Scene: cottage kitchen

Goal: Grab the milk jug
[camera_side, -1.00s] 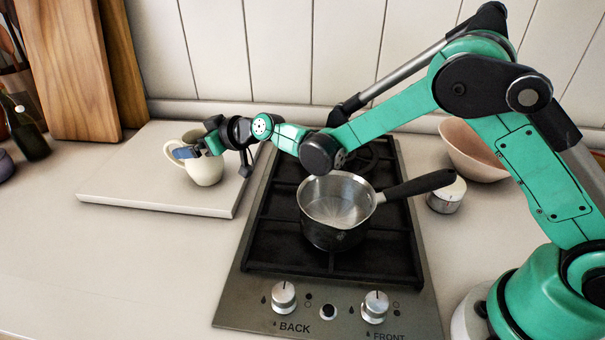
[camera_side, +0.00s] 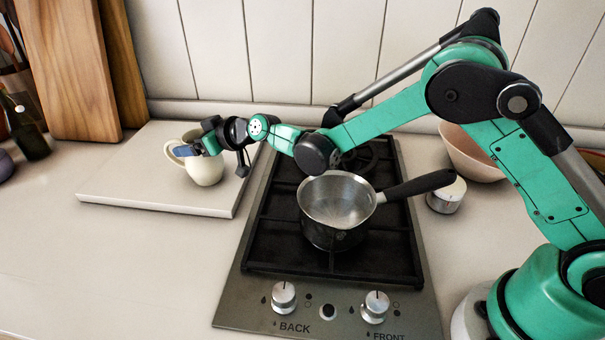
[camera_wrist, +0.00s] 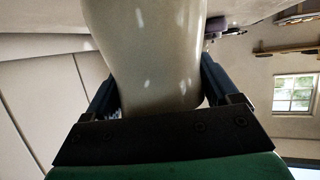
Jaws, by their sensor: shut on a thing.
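The cream milk jug (camera_side: 205,170) stands upright on the pale board (camera_side: 130,200) at the left in the side view, its handle toward the left. My gripper (camera_side: 190,150) reaches it from the right and is shut on the jug's body, with a finger on its near side. In the wrist view the jug (camera_wrist: 150,50) fills the upper middle, between the two fingers of my gripper (camera_wrist: 158,90). The far side of the jug is hidden by my gripper in the side view.
A saucepan (camera_side: 318,230) with a black handle sits on the hob (camera_side: 260,290) beneath my arm. A pink bowl (camera_side: 465,160) and a small white-topped timer (camera_side: 446,197) stand to its right. Wooden boards (camera_side: 70,70) and a dark bottle (camera_side: 25,135) stand at the back left.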

